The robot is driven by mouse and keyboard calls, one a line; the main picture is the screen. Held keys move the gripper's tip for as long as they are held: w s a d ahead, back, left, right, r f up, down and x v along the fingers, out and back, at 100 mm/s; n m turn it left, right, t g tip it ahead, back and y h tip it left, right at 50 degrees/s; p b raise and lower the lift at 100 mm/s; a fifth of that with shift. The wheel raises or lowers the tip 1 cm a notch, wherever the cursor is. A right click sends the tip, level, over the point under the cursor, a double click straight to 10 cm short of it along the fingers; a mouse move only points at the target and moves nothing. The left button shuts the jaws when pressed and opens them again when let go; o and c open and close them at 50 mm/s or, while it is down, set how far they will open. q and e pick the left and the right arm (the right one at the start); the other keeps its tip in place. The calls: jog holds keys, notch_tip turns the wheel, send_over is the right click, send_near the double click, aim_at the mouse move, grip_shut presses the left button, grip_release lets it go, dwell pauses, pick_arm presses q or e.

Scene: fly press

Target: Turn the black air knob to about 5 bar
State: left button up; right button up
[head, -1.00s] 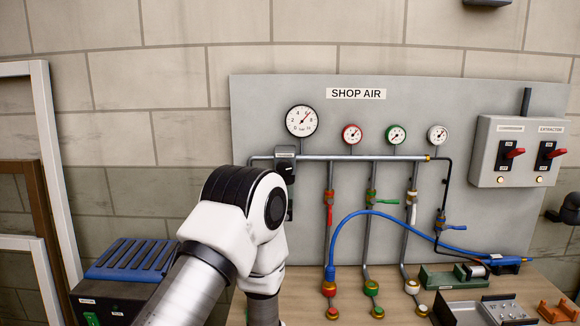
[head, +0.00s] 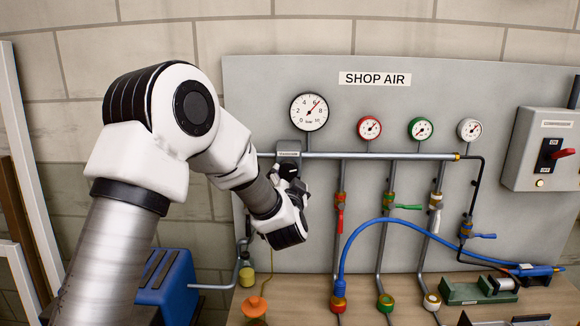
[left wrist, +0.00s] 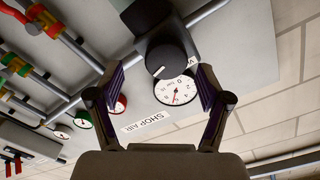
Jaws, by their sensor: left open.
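The black air knob (head: 288,170) sits under the grey regulator block at the left end of the pipe. In the left wrist view the knob (left wrist: 168,58) lies between and beyond the fingertips. My left gripper (left wrist: 160,76) is open, with a gap on both sides of the knob and no visible contact. In the head view my left gripper (head: 294,188) is just below the knob and partly covers it. My right gripper is not in view.
Small red (head: 369,128), green (head: 420,129) and white (head: 469,130) gauges stand above the horizontal pipe (head: 370,156). Valved drop pipes and a blue hose (head: 380,222) are to the right. A blue machine (head: 168,285) stands lower left.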

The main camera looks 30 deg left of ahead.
aim_at(288, 171)
pick_arm(q)
jog(key=shift+a+r+p, duration=0.2)
jog(key=shift+r+p, duration=0.2)
jog(key=shift+r, duration=0.2)
jog(key=shift+a+r+p, duration=0.15)
jog(key=shift+r+p, duration=0.25)
jog(key=shift+r, duration=0.15)
jog(key=w+a, duration=0.1)
jog(key=w+f, duration=0.1)
jog(key=w, duration=0.1)
jog(key=w+a+f, duration=0.1)
jog(key=shift+w+a+f+p, duration=0.2)
jog(key=shift+w+a+p, duration=0.1)
jog(key=shift+a, duration=0.05)
jog(key=shift+s+d+r, duration=0.2)
jog(key=shift+s, duration=0.05)
jog(key=shift+s+d+r, duration=0.25)
jog(key=shift+s+r, duration=0.05)
jog(key=c, duration=0.5)
jog(key=shift+s, duration=0.1)
jog(key=c, duration=0.7)
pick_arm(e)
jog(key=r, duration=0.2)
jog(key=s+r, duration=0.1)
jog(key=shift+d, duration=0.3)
pick_arm(q)
jog(key=shift+o, duration=0.2)
